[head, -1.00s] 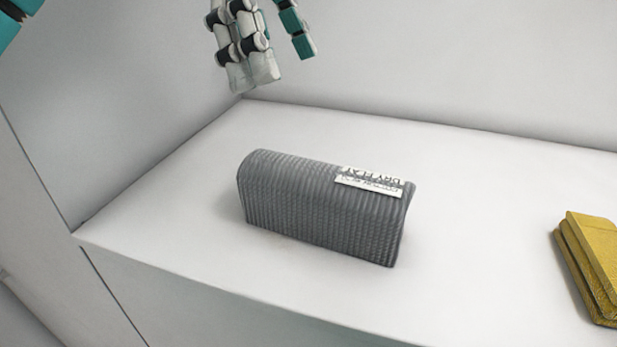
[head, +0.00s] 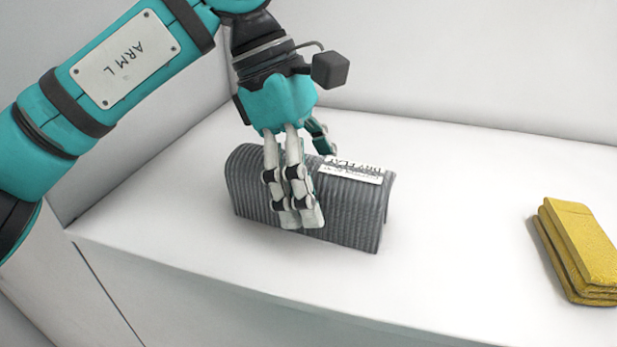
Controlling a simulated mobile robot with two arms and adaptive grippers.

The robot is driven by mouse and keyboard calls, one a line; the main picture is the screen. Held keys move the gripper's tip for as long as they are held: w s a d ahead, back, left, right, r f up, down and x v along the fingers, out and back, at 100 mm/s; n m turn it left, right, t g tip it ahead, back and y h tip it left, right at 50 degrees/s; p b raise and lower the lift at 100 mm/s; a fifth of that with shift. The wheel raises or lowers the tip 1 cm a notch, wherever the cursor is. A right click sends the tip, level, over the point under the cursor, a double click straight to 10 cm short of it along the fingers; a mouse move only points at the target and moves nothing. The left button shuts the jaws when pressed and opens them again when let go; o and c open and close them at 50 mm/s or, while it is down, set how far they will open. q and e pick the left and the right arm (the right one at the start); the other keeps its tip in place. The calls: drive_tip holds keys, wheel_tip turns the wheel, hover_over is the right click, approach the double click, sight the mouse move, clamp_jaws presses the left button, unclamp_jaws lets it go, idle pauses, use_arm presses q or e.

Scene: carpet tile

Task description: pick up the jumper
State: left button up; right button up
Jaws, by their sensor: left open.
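The jumper (head: 352,215) is a grey ribbed, folded bundle with a rounded top and a white printed label. It stands on the white surface in the middle of the head view. My left gripper (head: 314,188) has come down over it from above. Its pale fingers are in front of the jumper's near side and a teal finger is at the far side by the label. The gripper is open, straddling the jumper. The fingers hide part of the near face, and I cannot tell whether they touch it. My right gripper is not in view.
A yellow folded cloth stack (head: 580,245) lies at the right on the same white surface (head: 470,210). White walls stand behind and at the left. The surface's front edge runs along the bottom. The space between jumper and yellow stack is clear.

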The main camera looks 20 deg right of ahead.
use_arm(q)
drive_tip(key=shift+s+d+f, duration=0.1)
drive_tip(key=shift+d+f, duration=0.1)
drive_tip(key=shift+f, duration=0.45)
drive_tip(key=shift+s, duration=0.1)
drive_tip(key=shift+c, duration=0.7)
drive_tip(key=c, duration=1.3)
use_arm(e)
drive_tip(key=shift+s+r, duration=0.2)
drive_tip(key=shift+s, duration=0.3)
